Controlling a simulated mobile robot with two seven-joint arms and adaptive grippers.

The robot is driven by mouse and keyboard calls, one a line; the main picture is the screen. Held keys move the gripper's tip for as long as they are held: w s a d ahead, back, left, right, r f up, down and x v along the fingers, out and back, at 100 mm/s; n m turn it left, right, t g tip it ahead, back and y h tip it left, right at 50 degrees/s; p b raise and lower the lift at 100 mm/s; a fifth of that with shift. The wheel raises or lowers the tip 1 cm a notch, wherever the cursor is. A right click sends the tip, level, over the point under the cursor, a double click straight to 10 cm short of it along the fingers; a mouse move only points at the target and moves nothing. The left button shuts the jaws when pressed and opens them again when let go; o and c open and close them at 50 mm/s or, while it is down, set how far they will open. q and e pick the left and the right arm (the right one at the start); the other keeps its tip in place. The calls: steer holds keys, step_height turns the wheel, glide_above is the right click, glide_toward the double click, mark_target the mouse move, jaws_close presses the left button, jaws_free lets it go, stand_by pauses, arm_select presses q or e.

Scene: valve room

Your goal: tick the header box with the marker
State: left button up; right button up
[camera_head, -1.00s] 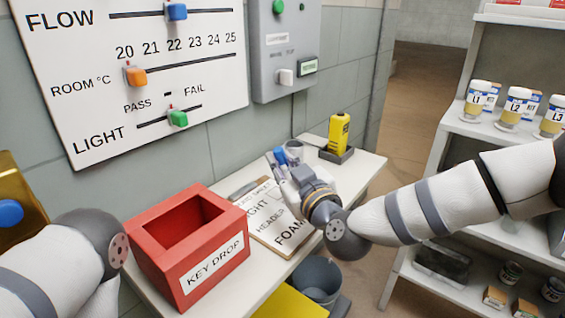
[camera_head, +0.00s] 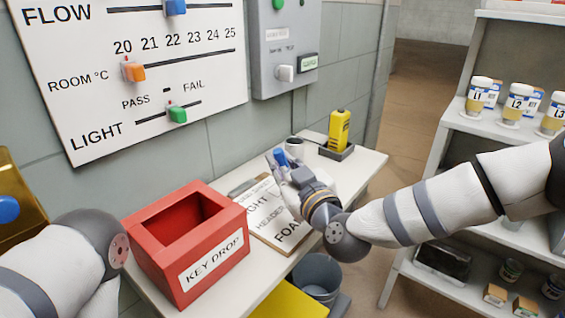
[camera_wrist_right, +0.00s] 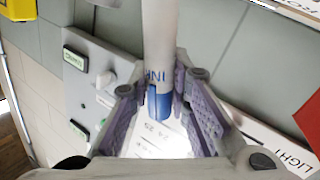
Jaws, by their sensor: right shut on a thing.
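My right gripper (camera_head: 285,166) is shut on the marker (camera_head: 279,157), above the far end of the sheet (camera_head: 266,222) on its clipboard. In the right wrist view the marker (camera_wrist_right: 158,40) has a white body and a blue part between the fingers (camera_wrist_right: 160,118). The sheet carries the words LIGHT, HEADER and FOAM; the gripper and wrist cover part of its right side, so I cannot make out the header box. Whether the marker touches the paper cannot be told. My left arm shows at the lower left, its gripper out of view.
The red KEY DROP box (camera_head: 196,250) stands left of the sheet on the white shelf (camera_head: 357,180). A cup (camera_head: 294,147) and a yellow device (camera_head: 339,131) in a dark holder stand behind my gripper. A grey bucket (camera_head: 318,279) is below the shelf's front.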

steer(key=shift+f, duration=0.15)
steer(key=shift+d, duration=0.15)
steer(key=shift+d, duration=0.4)
steer(key=shift+a, duration=0.1)
steer(key=shift+s+a+f, duration=0.1)
steer(key=shift+a, duration=1)
steer(key=shift+d, duration=0.1)
